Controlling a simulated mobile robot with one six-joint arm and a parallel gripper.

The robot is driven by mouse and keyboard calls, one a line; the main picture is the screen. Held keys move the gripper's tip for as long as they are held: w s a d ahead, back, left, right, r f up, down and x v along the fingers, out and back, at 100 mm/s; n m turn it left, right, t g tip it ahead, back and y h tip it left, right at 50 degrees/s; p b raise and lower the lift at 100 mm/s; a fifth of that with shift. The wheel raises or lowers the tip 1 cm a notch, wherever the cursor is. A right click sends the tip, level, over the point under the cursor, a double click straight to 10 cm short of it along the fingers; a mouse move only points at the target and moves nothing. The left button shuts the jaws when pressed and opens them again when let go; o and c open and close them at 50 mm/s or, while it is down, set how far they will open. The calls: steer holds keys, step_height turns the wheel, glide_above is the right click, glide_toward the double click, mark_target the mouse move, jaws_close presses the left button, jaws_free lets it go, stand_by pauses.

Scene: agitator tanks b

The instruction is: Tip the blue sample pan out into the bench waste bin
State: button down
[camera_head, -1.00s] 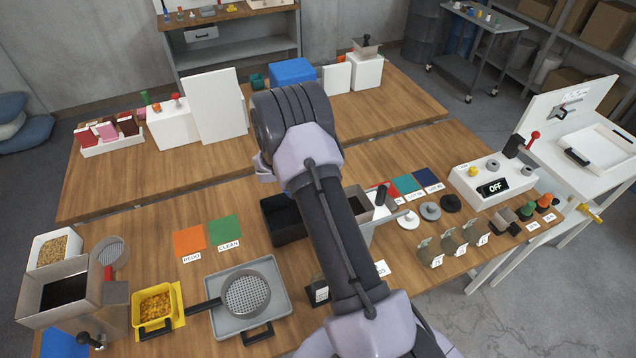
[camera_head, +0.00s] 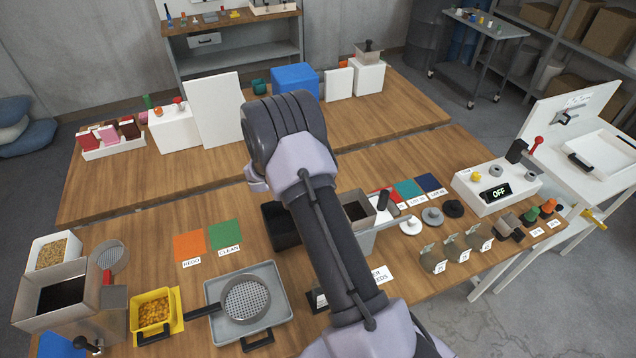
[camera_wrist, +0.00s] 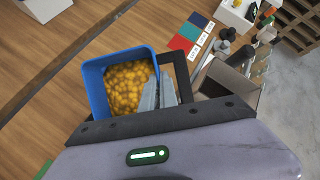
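The blue sample pan (camera_wrist: 90,78) fills the middle of the wrist view and holds many yellow-orange lumps. My gripper (camera_wrist: 160,92) has its grey fingers at the pan's right wall and appears shut on it. The pan looks roughly upright, but its exact tilt is unclear. A black open bin (camera_head: 280,226), likely the waste bin, stands on the front bench, partly behind my arm. Its black rim (camera_wrist: 181,72) shows just right of the pan in the wrist view, partly covered by it. My arm hides the gripper and held pan in the head view.
A grey hopper (camera_head: 356,207) stands close right of the black bin. Left are orange and green mats (camera_head: 223,233), a grey tray with a sieve (camera_head: 246,299) and a yellow pan (camera_head: 153,308). A blue box (camera_head: 293,80) sits on the back bench, which has clear wood.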

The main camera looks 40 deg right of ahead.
steer(key=shift+a, duration=0.1)
steer(key=shift+w+a+r+h+b, duration=0.1)
steer(key=shift+a+r+h+b, duration=0.05)
steer(key=shift+r+h+b, duration=0.3)
steer(key=shift+f, duration=0.1)
steer(key=shift+a+h+b, duration=0.2)
steer(key=shift+h+b, duration=0.1)
steer(key=shift+h, duration=0.15)
steer(key=shift+a+r, duration=0.15)
steer(key=shift+r, duration=0.15)
steer(key=shift+h, duration=0.3)
